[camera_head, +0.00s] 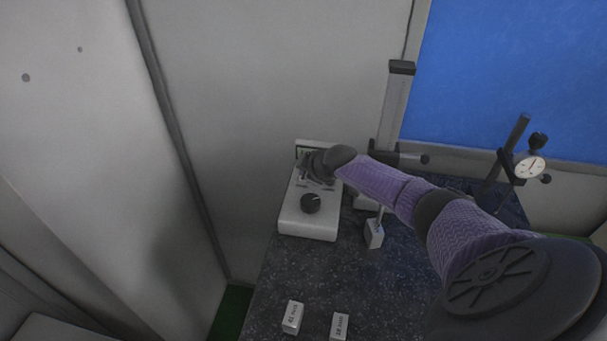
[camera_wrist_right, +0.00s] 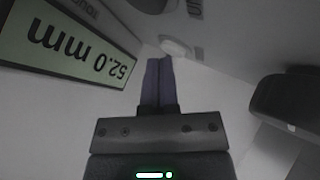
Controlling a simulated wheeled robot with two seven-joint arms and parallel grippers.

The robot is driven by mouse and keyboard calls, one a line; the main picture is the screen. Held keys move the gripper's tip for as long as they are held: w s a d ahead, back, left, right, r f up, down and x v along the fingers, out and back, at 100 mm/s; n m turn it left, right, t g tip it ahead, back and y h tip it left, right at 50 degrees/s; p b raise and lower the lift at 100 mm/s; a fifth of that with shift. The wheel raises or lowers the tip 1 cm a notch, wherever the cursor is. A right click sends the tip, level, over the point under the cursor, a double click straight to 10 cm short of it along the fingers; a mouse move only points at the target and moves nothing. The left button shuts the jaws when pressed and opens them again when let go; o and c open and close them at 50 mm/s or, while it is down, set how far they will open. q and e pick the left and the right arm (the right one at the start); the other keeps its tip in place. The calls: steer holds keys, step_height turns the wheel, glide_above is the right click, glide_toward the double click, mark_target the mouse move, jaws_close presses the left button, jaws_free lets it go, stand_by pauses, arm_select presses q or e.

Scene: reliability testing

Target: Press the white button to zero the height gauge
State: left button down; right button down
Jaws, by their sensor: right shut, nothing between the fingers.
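The white button (camera_wrist_right: 174,47) shows in the right wrist view, just beyond my right fingertips (camera_wrist_right: 158,61). The fingers are shut and empty, and I cannot tell whether they touch the button. Beside it a display (camera_wrist_right: 70,52) reads 52.0 mm, upside down in this view. In the head view my right gripper (camera_head: 318,166) is over the back of a white control box (camera_head: 308,228) and hides the button. A black knob (camera_head: 311,203) sits on the front of the box. The height gauge column (camera_head: 395,105) stands behind my right arm. My left gripper is not in view.
A dial indicator (camera_head: 530,167) on a stand is at the right of the dark speckled table (camera_head: 300,275). A small block (camera_head: 374,234) stands right of the box. Two labelled white blocks (camera_head: 292,317) (camera_head: 339,326) lie at the front. Grey walls enclose the left and back.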

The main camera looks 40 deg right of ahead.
mark_target(307, 151)
steer(key=shift+f, duration=0.35)
steer(key=shift+r, duration=0.15)
stand_by(0.3)
steer(key=shift+r+p, duration=0.5)
steer(key=shift+r, duration=0.2)
step_height(307, 151, up, 5)
steer(key=p, duration=0.5)
steer(key=shift+r, duration=0.1)
stand_by(0.4)
